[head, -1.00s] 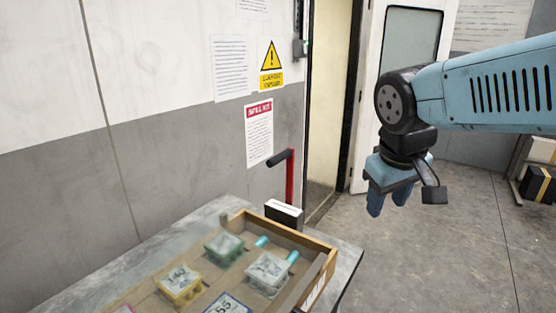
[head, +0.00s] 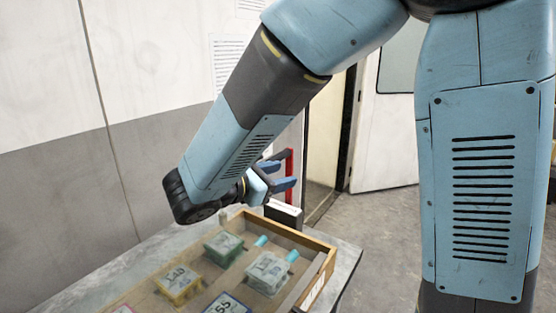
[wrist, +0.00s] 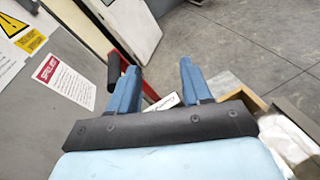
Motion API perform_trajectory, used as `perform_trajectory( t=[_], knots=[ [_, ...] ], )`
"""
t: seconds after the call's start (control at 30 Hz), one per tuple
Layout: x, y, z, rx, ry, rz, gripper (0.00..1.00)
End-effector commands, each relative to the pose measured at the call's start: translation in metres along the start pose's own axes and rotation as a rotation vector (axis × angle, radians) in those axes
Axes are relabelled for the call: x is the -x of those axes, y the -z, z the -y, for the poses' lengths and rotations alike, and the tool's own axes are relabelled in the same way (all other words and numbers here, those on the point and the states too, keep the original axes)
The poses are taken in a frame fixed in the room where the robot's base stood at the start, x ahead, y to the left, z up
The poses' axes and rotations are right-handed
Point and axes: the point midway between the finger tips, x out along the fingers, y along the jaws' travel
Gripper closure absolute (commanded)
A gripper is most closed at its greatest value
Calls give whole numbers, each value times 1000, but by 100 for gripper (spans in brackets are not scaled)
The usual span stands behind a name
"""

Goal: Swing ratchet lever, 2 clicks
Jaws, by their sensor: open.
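The ratchet lever is a red upright bar with a black grip. In the head view its red bar (head: 289,165) shows behind my gripper (head: 284,175), whose blue fingers hide most of the black grip. In the wrist view the black grip (wrist: 113,70) lies just left of the left finger, and part of the red bar shows between the fingers. My gripper (wrist: 158,70) is open and empty. I cannot tell whether a finger touches the lever.
A wooden tray (head: 318,286) with several small labelled boxes stands on a grey table (head: 346,262) below my arm. A black-and-white block (head: 284,212) sits at the tray's far edge. Signs hang on the wall at left. An open doorway (head: 330,130) is behind the lever.

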Motion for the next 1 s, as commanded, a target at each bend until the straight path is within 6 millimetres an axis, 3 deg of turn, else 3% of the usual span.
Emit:
perform_trajectory(
  t=[0.03, 0.2, 0.37, 0.57, 1.0],
  knots=[
    [14, 10, -11, 40, -59, 25, 52],
    [47, 28, -35, 118, -199, 94, 52],
    [58, 35, -43, 141, -250, 119, 52],
    [40, 33, -48, 141, -251, 122, 52],
    [-34, 25, -68, 140, -249, 122, 52]
  ],
)
